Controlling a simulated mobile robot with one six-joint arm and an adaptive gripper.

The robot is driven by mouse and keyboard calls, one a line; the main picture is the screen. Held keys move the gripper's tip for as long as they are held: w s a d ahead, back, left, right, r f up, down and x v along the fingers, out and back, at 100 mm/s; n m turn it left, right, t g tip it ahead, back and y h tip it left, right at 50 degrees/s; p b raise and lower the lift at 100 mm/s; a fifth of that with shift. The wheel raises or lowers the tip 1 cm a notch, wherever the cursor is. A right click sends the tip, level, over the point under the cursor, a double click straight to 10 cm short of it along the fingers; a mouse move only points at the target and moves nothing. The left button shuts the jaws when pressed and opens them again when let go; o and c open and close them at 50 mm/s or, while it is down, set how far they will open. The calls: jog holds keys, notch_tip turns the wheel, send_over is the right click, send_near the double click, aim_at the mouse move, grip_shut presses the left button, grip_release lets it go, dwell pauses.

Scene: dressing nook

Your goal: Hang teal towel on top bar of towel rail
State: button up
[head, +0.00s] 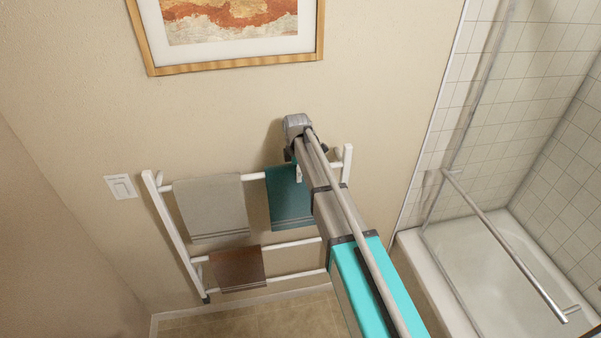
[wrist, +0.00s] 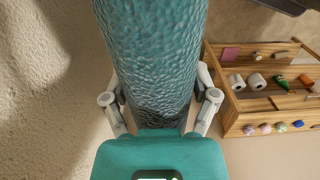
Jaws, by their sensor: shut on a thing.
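The white towel rail (head: 152,190) stands against the wall in the head view. The teal towel (head: 288,200) hangs at the right part of its top bar (head: 255,176), right of a grey towel. My arm covers its right side, so I cannot tell whether the bar bears it. In the wrist view the teal towel (wrist: 155,45) fills the space between the fingers of my gripper (wrist: 160,100), which is shut on it. In the head view my gripper is mostly hidden by my arm, near the top bar.
A grey towel (head: 212,208) hangs on the top bar and a brown towel (head: 238,269) on a lower bar. A framed picture (head: 235,69) is above. A bath (head: 470,262) is at right. A wooden shelf (wrist: 255,103) with toilet rolls shows in the wrist view.

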jog(key=o, duration=1.2)
